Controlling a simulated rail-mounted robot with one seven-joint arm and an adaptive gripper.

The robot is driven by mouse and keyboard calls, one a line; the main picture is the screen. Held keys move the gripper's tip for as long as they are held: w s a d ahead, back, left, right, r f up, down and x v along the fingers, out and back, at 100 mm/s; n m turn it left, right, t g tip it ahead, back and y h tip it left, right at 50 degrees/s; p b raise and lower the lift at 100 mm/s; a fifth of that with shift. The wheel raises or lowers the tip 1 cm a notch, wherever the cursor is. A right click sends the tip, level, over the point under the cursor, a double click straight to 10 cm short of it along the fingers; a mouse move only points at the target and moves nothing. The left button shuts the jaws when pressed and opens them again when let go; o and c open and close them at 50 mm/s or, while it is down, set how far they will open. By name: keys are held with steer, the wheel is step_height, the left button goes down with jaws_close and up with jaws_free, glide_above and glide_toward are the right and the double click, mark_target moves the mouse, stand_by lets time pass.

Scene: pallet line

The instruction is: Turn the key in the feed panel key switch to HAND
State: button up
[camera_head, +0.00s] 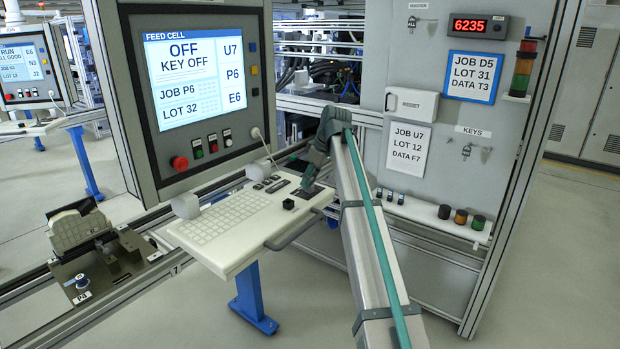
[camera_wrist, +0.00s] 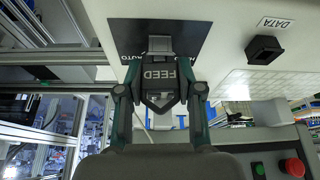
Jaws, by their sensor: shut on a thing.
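The feed key (camera_wrist: 160,76) has a dark tag lettered FEED, upside down in the wrist view. My gripper (camera_wrist: 160,90) is shut on it, one finger on each side. The key's shank meets the dark key switch plate (camera_wrist: 128,28). Part of an AUTO label shows beside the key; the HAND label cannot be read. In the head view my gripper (camera_head: 312,178) is down at the right end of the console shelf (camera_head: 212,255), and it hides the key there. The feed cell screen (camera_head: 193,75) reads OFF, KEY OFF.
A black square socket (camera_wrist: 263,49) marked DATA sits near the switch; it also shows on the shelf (camera_head: 288,204). A keyboard (camera_head: 225,216) lies left of it. The upright panel has a red stop button (camera_head: 179,163). A board with keys (camera_head: 467,150) stands right.

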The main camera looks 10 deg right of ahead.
stand_by(0.3)
steer(key=n, duration=0.2)
steer(key=n+g, duration=0.1)
steer(key=shift+w+n+y, duration=0.2)
steer(key=shift+n+y, duration=0.2)
steer(key=n+g, duration=0.1)
steer(key=n, duration=0.3)
steer(key=shift+g+b, duration=0.35)
steer(key=shift+g, duration=0.05)
steer(key=o, duration=0.8)
steer(key=shift+s, duration=0.15)
steer(key=shift+c, duration=0.2)
steer(key=o, duration=0.9)
steer(key=shift+r, duration=0.1)
steer(key=shift+r+p, duration=1.25)
steer(key=shift+r, duration=2.2)
steer(key=shift+f, duration=0.1)
